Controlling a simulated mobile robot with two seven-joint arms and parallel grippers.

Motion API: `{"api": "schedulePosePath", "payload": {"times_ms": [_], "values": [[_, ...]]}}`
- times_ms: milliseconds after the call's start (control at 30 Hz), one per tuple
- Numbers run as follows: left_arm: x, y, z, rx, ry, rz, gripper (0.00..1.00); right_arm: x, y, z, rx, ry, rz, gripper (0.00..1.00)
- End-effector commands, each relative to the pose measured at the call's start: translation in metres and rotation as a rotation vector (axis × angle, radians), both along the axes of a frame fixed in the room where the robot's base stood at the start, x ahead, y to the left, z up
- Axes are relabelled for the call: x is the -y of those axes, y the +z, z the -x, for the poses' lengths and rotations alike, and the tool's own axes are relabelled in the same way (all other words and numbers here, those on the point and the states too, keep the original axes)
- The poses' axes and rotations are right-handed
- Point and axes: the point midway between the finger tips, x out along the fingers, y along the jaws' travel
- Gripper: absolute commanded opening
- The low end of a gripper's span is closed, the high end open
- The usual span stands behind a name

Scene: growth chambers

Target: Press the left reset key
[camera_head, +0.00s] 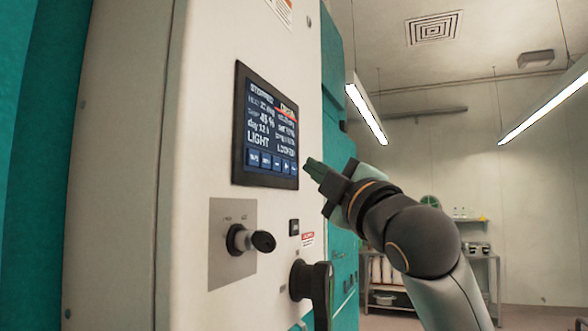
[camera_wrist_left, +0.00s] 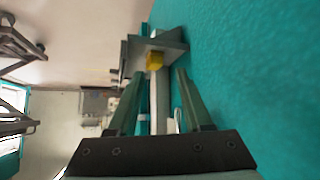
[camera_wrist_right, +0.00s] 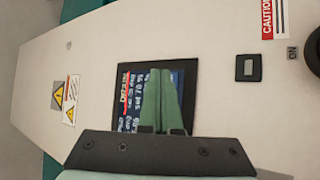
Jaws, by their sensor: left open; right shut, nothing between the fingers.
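A dark display panel (camera_head: 266,127) is set in the white chamber front in the head view. A row of small blue keys (camera_head: 266,161) runs along its bottom edge; their labels are too small to read, so I cannot tell which is the reset key. My right gripper (camera_head: 309,166) is shut and empty, its tips just right of the panel's lower right corner. In the right wrist view the shut fingers (camera_wrist_right: 161,72) overlap the display (camera_wrist_right: 128,100) and hide part of it; contact cannot be told. My left gripper (camera_wrist_left: 160,78) is open and empty, seen only in the left wrist view.
Below the display are a black knob switch (camera_head: 247,240) on a grey plate, a small black switch (camera_head: 294,227) and a black handle (camera_head: 318,290). In the left wrist view a grey bracket with a yellow block (camera_wrist_left: 155,61) lies beyond the fingers, beside a teal wall (camera_wrist_left: 250,70).

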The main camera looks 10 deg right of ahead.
Motion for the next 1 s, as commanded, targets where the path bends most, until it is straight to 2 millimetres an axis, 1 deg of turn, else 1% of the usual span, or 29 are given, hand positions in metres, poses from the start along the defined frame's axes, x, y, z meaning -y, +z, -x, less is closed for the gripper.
{"api": "schedulePosePath", "payload": {"times_ms": [267,567,1000], "values": [[0.0000,0.0000,0.0000,0.000,0.000,0.000,0.50,-0.0004,0.0000,-0.0002,0.000,0.000,0.000,0.00],[0.0000,0.0001,-0.0001,0.000,0.000,0.000,0.50,-0.0069,0.0002,-0.0047,0.000,0.000,0.000,0.00],[0.0000,0.0000,-0.0001,0.000,0.000,0.000,0.50,-0.0080,0.0001,-0.0053,0.000,0.000,0.000,0.00]]}}
